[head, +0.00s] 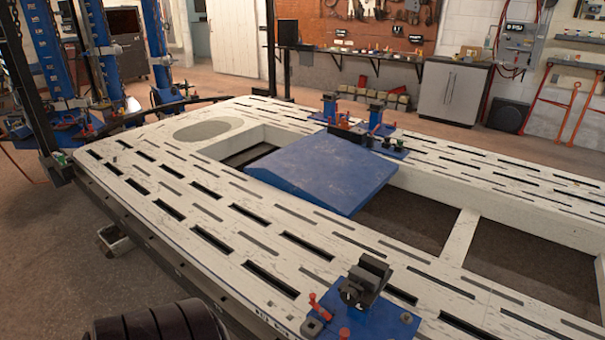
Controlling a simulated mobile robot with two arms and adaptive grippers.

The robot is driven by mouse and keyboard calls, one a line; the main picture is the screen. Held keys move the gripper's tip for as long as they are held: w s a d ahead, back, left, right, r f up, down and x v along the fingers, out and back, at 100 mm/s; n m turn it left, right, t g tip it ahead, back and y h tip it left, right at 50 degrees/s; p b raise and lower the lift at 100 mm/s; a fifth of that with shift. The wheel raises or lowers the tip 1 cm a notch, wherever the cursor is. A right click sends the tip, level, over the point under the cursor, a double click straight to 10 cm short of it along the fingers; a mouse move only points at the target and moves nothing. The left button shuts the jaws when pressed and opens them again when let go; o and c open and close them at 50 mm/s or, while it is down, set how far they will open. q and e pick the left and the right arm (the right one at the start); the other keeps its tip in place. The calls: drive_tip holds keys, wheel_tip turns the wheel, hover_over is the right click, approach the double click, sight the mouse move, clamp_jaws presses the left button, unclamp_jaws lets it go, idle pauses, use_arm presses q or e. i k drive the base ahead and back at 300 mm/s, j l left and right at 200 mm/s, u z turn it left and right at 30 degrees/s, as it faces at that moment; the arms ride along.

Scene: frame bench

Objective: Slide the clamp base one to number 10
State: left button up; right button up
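A clamp base (388,319), a blue plate with a dark metal clamp (365,280) and red-handled bolts, sits on the near rail of the white slotted frame bench (215,207), at the bottom right of the head view. Two more blue clamp bases with dark clamps stand on the far rail, one at the back (330,108) and one just right of it (389,147). I cannot tell which is number one. Small marks on the bench's near edge are too small to read, and I cannot make out a 10. Neither gripper shows.
A blue sloped panel (325,170) spans the bench opening between the rails. Blue towers (105,50) stand at the left. A dark ribbed cylinder (155,325) shows at the bottom left. The near rail left of the near clamp base is clear.

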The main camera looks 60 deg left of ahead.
sight(376, 318)
drive_tip(key=u, duration=1.4)
